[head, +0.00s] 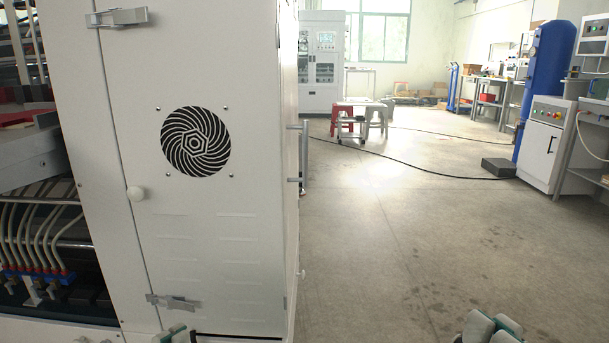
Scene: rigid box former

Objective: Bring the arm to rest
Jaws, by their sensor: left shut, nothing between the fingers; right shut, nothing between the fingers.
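My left gripper (176,335) shows only as a small piece at the bottom edge, in front of the white machine cabinet. It is shut and empty. My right gripper (486,328) shows at the bottom edge, right of the middle, over the grey floor. It is shut with nothing between its fingers. Most of both grippers and both arms are cut off by the lower edge of the head view.
A tall white machine cabinet (240,220) with a round black vent stands close on the left. The concrete floor (400,250) on the right is open. A black cable (400,163) crosses it. A blue tank (545,85) and a white cabinet (542,150) stand at the far right.

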